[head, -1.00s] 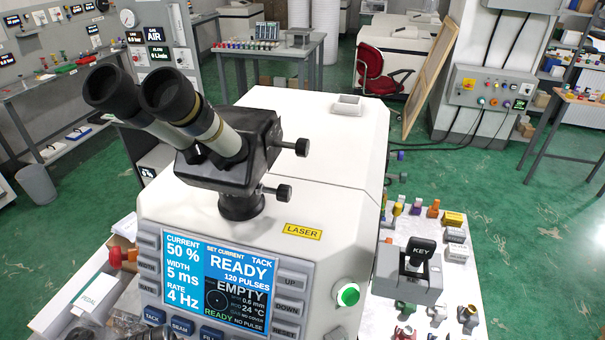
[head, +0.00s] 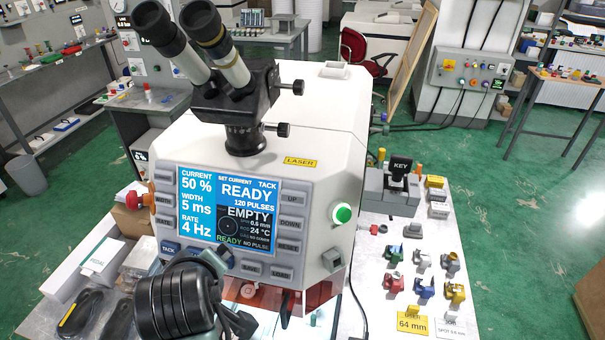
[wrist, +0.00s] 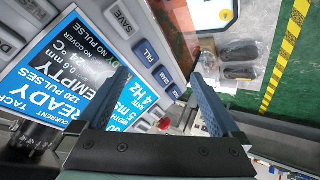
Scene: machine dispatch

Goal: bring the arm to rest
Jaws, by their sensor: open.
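My gripper (wrist: 160,92) is open in the wrist view, its two blue-grey fingers apart with nothing held between them. Behind the fingers are the laser welder's screen (wrist: 70,70) and button panel, tilted in that view. In the head view my dark, ribbed arm end (head: 175,303) is at the lower left, in front of the laser welder (head: 290,175) and just below its screen (head: 205,200). The arm partly hides the panel's lower buttons. I cannot tell whether it touches the machine.
A key switch box (head: 388,190) and several coloured clamp-like parts (head: 424,287) stand right of the machine. A red knob (head: 133,200) sticks out beside the panel. Green floor is open farther right.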

